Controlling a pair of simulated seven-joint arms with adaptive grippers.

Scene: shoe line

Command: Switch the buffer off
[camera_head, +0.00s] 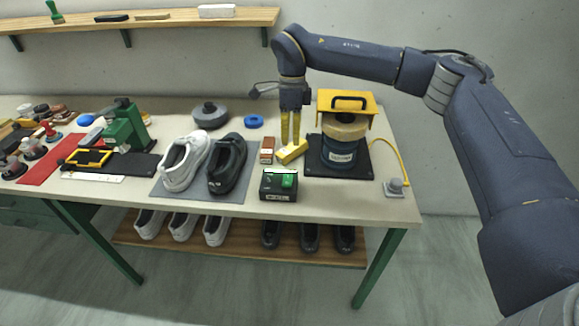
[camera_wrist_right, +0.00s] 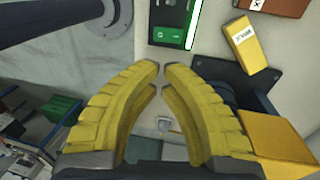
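The buffer (camera_head: 345,150) stands at the table's right end, with a blue body, tan wheel and yellow hood (camera_head: 347,101). A yellow cable (camera_head: 392,152) runs from it to a small grey box with a round knob (camera_head: 397,186); a small grey piece, likely this, shows between my fingers in the wrist view (camera_wrist_right: 163,123). My right gripper (camera_head: 290,143) points down, empty, fingertips almost together, above or beside a yellow block (camera_head: 293,152). My left gripper is out of view.
A small brown box (camera_head: 267,150) is left of the yellow block. Black and white shoes (camera_head: 227,163) lie on a grey mat, with a green press (camera_head: 124,127) farther left. Bare tabletop lies between the black box and grey knob box. More shoes fill the lower shelf (camera_head: 240,252).

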